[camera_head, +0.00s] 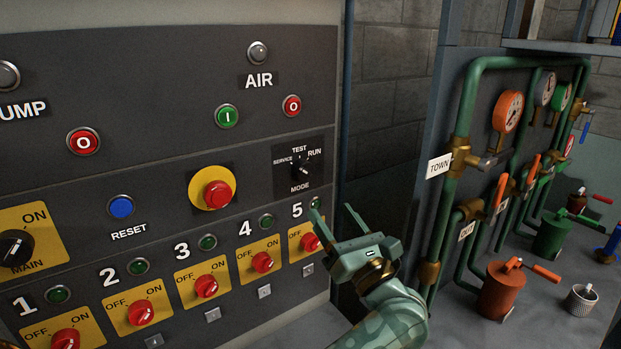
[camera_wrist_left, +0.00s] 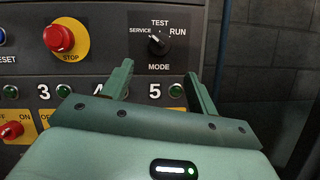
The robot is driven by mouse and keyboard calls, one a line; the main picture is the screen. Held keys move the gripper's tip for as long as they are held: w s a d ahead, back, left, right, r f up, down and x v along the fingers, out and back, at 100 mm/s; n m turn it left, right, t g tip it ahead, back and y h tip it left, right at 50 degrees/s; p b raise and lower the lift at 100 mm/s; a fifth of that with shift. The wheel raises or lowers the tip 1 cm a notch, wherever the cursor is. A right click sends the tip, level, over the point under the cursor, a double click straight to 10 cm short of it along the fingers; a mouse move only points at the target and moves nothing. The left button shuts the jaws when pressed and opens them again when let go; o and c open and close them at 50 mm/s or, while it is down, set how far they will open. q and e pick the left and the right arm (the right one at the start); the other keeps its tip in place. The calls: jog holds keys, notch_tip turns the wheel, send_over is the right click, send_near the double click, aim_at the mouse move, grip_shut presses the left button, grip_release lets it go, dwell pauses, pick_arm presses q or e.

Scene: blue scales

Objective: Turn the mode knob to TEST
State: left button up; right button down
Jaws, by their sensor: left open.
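The black mode knob (camera_head: 301,169) sits on a dark square plate at the right of the grey panel, with SERVICE at its left, TEST above and RUN at its upper right. It also shows in the left wrist view (camera_wrist_left: 158,45), beyond the fingers and unobstructed. Its pointer is too small to read with certainty. My left gripper (camera_head: 332,210) is green, open and empty, in front of the panel, below and right of the knob in the head view. In the wrist view the knob appears above the gap between its fingertips (camera_wrist_left: 159,70). My right gripper is not in view.
A red stop button (camera_head: 218,193) on a yellow disc is left of the knob plate. Numbered red switches, such as switch 5's (camera_head: 310,242), run along below.

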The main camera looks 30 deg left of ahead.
aim_at(306, 176)
pick_arm(q)
jog(key=p+x, duration=0.1)
jog(key=x, duration=0.9)
jog(key=shift+a, duration=0.15)
jog(key=c, duration=1)
